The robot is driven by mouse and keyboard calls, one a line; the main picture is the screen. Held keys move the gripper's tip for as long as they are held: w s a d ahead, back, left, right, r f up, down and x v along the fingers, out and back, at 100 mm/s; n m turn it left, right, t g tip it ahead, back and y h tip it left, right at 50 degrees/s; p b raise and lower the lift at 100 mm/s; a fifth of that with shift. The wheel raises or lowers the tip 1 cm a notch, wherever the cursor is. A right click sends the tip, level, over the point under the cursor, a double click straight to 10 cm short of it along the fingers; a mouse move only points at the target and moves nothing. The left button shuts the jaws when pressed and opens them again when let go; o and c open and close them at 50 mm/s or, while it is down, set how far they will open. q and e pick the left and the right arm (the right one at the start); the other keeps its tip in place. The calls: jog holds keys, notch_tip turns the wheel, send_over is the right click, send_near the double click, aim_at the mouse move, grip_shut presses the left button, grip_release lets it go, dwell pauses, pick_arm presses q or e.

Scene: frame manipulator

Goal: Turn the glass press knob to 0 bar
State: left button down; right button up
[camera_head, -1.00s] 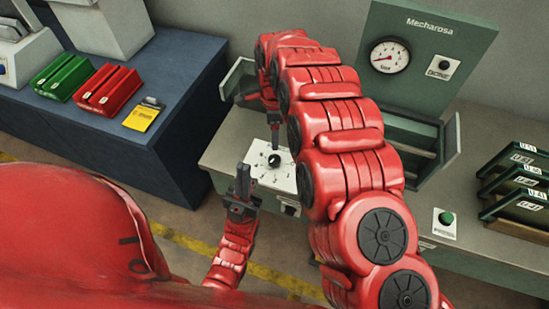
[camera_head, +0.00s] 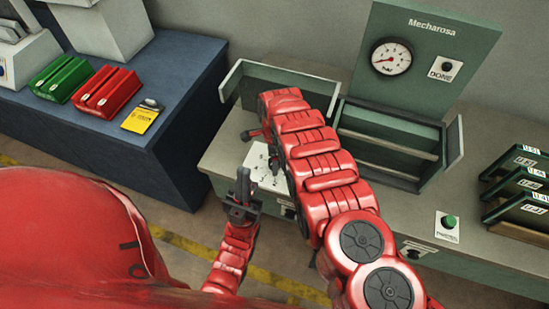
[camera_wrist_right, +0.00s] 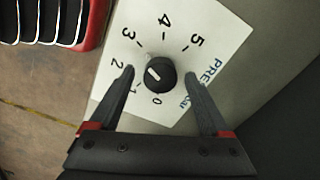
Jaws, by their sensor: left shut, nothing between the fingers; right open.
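The black press knob (camera_wrist_right: 160,75) sits on a white dial plate (camera_wrist_right: 215,35) marked 0 to 5. Its white mark points to the upper left, roughly between 2 and 3. My right gripper (camera_wrist_right: 160,74) is open, with one finger on each side of the knob in the picture. I cannot tell whether either finger touches it. In the head view my right arm hides the knob and part of the dial plate (camera_head: 262,158). My left gripper (camera_head: 243,180) is shut and empty, upright in front of the plate.
A pressure gauge (camera_head: 391,56) on the green panel has its needle toward the lower left. A DONE button (camera_head: 446,68) is beside it. A green button (camera_head: 449,222) and dark green trays (camera_head: 522,180) are at right. Red (camera_head: 106,94) and green (camera_head: 61,78) blocks lie on the blue bench.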

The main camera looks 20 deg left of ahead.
jog(key=shift+c, duration=0.3)
grip_shut()
jog(key=shift+f, duration=0.1)
